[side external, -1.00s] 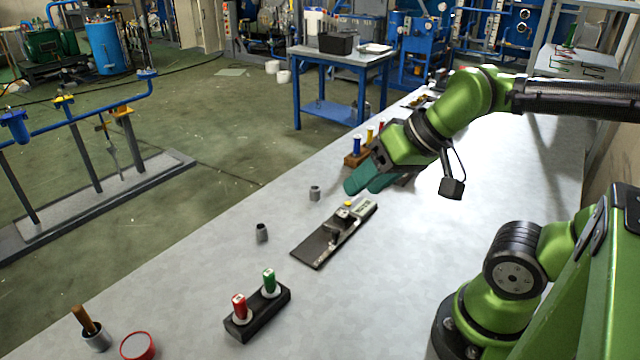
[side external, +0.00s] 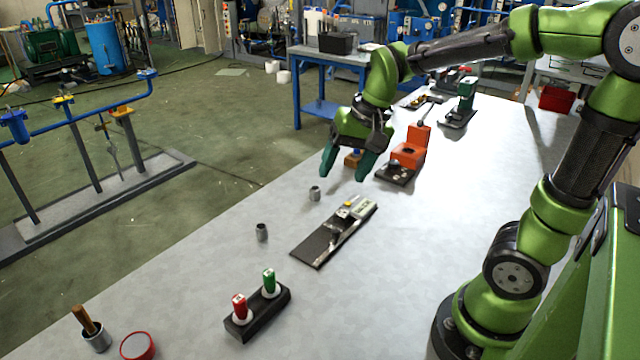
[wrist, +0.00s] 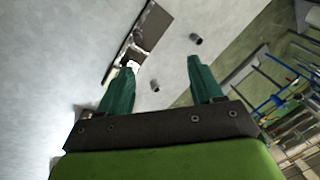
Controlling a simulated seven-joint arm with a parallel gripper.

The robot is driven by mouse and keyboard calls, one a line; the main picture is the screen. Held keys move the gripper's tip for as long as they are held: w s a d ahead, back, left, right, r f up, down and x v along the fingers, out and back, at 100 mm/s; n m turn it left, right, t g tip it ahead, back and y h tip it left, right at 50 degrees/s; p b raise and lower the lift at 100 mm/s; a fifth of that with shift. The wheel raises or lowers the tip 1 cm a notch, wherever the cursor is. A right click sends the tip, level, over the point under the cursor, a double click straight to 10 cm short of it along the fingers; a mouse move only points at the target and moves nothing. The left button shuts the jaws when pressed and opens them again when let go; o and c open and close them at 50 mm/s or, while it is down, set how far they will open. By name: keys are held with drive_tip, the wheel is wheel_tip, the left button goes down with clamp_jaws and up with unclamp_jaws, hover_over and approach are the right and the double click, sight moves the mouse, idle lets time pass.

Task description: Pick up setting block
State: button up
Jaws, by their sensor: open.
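I cannot tell for certain which object is the setting block. A dark flat plate (side external: 312,250) with a small pale device (side external: 350,210) on it lies on the bench; part of it shows at the top of the wrist view (wrist: 150,38). Two small grey cylinders, one nearer (side external: 262,231) and one farther (side external: 315,192), stand left of the plate; they also show in the wrist view (wrist: 196,39) (wrist: 155,86). My gripper (side external: 344,174) is open and empty, pointing down above the bench beyond the plate. Its green fingers (wrist: 160,64) are spread apart in the wrist view.
A black holder (side external: 240,331) with red and green handled pieces stands in front. A cup with a wooden handle (side external: 95,341) and a red-rimmed round lid (side external: 137,346) are at front left.

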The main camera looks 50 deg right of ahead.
drive_tip(key=w+d+f+m+g+h, duration=0.1)
drive_tip(key=w+d+f+m+g, duration=0.2)
drive_tip(key=w+d+m, duration=0.35)
drive_tip(key=m, duration=0.3)
hover_over(341, 213)
drive_tip(key=shift+g, duration=0.3)
drive_tip(key=f, duration=1.1)
drive_tip(key=shift+w+a, duration=0.1)
drive_tip(key=shift+a, duration=0.15)
drive_tip(key=shift+s+d+f, duration=0.1)
drive_tip(key=shift+f, duration=1.2)
drive_tip(key=shift+s+d+f, duration=0.1)
drive_tip(key=shift+f, duration=1.2)
clamp_jaws()
drive_tip(key=shift+r, duration=0.1)
